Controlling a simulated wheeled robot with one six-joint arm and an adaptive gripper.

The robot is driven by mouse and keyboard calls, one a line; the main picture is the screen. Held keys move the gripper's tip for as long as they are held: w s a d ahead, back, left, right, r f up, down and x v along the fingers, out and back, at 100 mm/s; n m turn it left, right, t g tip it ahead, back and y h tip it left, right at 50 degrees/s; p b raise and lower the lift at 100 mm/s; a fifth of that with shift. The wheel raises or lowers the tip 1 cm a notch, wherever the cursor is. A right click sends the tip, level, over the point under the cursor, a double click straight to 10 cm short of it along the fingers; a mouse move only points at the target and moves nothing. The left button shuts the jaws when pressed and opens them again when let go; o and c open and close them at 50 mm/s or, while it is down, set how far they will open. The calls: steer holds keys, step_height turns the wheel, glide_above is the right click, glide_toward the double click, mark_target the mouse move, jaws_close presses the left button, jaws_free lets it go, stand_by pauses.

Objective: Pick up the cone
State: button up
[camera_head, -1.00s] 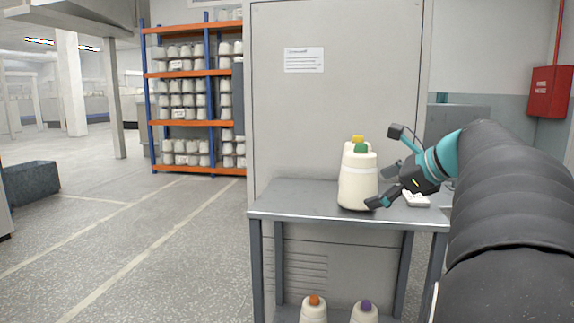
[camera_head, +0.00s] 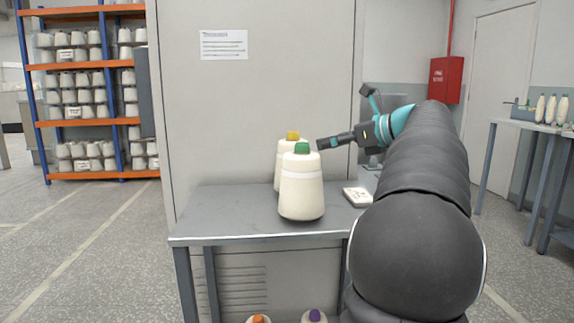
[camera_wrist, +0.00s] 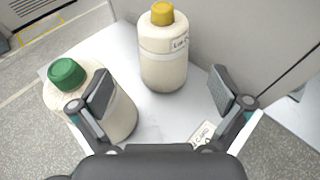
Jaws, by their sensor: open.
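Two cream cones stand upright on a grey metal table (camera_head: 215,212). The green-topped cone (camera_head: 301,188) is in front and partly covers the yellow-topped cone (camera_head: 279,165). In the wrist view the green-topped cone (camera_wrist: 118,108) is at the left, partly behind the left finger. The yellow-topped cone (camera_wrist: 163,62) stands ahead, between and beyond the fingertips, with a paper label. My gripper (camera_head: 323,143) is open and empty, at the right of the cones near their top height. Its two spread fingers show in the wrist view (camera_wrist: 162,92).
A small white card or box (camera_head: 356,196) lies on the table, right of the cones. Orange-topped (camera_head: 259,319) and purple-topped (camera_head: 314,317) cones show below the tabletop. A grey cabinet (camera_head: 265,100) stands behind. More cones (camera_head: 552,108) stand on a table at right.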

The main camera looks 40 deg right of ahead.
mark_target(293, 147)
steer(key=shift+d+x, duration=0.2)
steer(key=shift+x, duration=6.2)
steer(key=shift+w+r, duration=0.1)
steer(key=shift+r, duration=0.05)
steer(key=shift+c, duration=0.3)
steer(key=c, duration=1.5)
